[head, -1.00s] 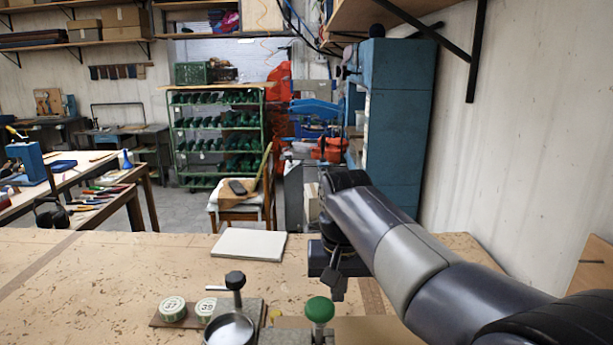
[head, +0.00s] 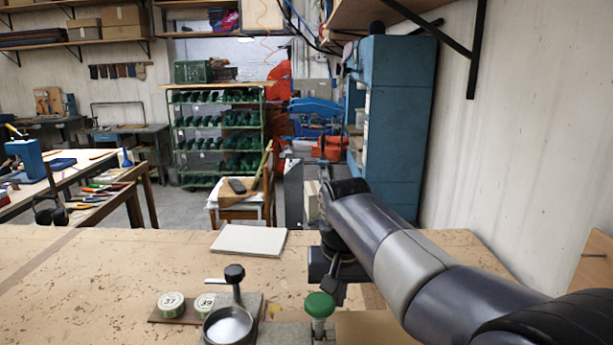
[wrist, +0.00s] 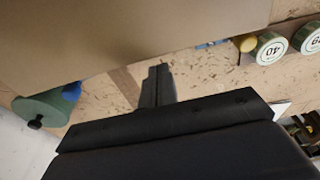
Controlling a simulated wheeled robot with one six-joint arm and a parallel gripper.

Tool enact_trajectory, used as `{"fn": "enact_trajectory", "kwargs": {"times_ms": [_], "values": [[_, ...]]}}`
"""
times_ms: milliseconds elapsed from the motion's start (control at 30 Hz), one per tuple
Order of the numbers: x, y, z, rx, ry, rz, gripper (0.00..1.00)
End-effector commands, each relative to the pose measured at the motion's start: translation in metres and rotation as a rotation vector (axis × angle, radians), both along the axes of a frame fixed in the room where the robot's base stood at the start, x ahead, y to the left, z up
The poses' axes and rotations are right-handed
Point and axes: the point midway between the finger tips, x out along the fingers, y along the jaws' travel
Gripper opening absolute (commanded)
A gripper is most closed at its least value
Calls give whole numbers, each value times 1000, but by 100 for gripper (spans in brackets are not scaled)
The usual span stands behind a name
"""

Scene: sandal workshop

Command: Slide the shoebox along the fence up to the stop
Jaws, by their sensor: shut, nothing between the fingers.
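A large plain brown cardboard surface, which looks like the shoebox (wrist: 130,35), fills the top of the wrist view. A brown patch at the bottom edge of the head view (head: 380,328) may be the same box, mostly cut off. My gripper (wrist: 158,72) is shut and empty, with its dark fingers together. Its tips show just below the edge of the cardboard; I cannot tell whether they touch it. In the head view my gripper (head: 335,290) hangs low over the bench, partly behind a green knob. I cannot make out the fence or the stop clearly.
The green round knob (head: 319,305) and a metal dish with a black knob (head: 229,326) stand at the bench front. Labelled round tins (head: 172,303) sit left of them. A pale flat slab (head: 249,240) lies farther back. The left bench top (head: 80,275) is clear.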

Motion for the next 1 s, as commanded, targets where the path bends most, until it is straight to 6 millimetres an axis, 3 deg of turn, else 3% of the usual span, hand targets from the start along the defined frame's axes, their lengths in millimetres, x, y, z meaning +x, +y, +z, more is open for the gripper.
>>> {"fn": "enact_trajectory", "kwargs": {"times_ms": [133,633,1000], "values": [[0,0,-8,0,0,0,0],[-1,0,-8,0,2,0,0],[11,0,-7,0,1,0,0]]}}
